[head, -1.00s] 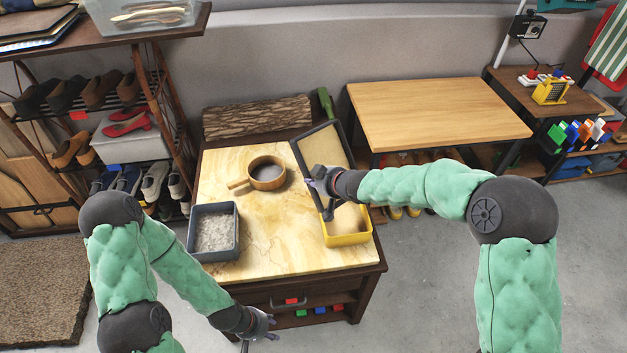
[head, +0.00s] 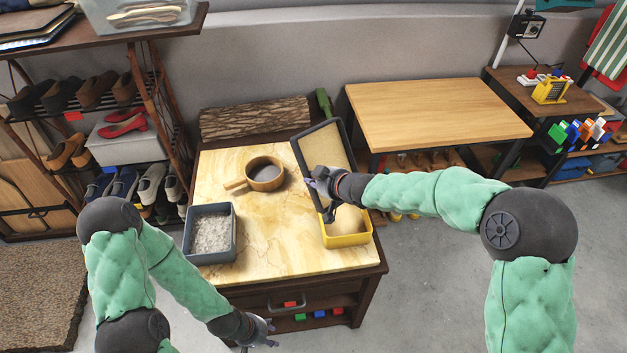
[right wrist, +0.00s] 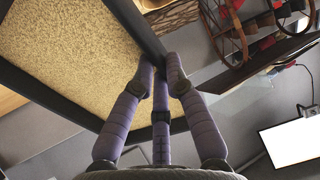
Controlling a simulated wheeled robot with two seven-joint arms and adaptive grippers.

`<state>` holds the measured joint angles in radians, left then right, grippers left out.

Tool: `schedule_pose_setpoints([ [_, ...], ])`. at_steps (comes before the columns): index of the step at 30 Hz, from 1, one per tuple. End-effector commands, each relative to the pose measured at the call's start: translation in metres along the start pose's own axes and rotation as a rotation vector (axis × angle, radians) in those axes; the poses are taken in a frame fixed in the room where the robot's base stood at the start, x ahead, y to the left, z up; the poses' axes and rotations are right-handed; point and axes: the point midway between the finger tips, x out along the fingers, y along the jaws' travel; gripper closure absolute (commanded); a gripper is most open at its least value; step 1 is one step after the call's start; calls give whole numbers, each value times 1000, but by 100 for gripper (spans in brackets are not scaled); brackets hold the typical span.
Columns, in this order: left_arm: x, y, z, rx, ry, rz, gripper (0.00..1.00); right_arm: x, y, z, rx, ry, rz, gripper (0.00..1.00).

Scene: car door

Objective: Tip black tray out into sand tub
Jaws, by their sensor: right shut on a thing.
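The black tray (head: 325,150) is tilted, its near end low over the yellow sand tub (head: 347,239) at the right front of the marble-topped table. My right gripper (head: 322,182) is shut on the tray's rim. In the right wrist view the fingers (right wrist: 162,80) pinch the dark rim, and a tan grainy layer (right wrist: 65,55) covers the tray's inner face. Pale sand (head: 348,219) shows inside the tub below. My left gripper (head: 265,332) hangs at the table's front edge, apart from the tray; its finger opening is too small to tell.
A grey-blue bin of pale grains (head: 211,231) and a wooden pan (head: 265,174) stand on the marble table top (head: 265,220). A log (head: 255,118) lies behind. A bare wooden table (head: 435,112) is at back right, and a shoe rack (head: 100,125) at left.

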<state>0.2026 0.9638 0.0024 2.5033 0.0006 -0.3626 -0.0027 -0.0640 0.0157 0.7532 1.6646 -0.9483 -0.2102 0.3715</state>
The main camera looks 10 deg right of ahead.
Motion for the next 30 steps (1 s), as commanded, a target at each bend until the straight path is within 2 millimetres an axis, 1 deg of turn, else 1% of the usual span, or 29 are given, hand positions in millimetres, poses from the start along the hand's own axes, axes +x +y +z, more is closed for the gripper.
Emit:
schedule_pose_setpoints([
  [30, 28, -10, -1, 0, 0, 0, 60, -8, 1, 1, -2, 79, 1, 100],
])
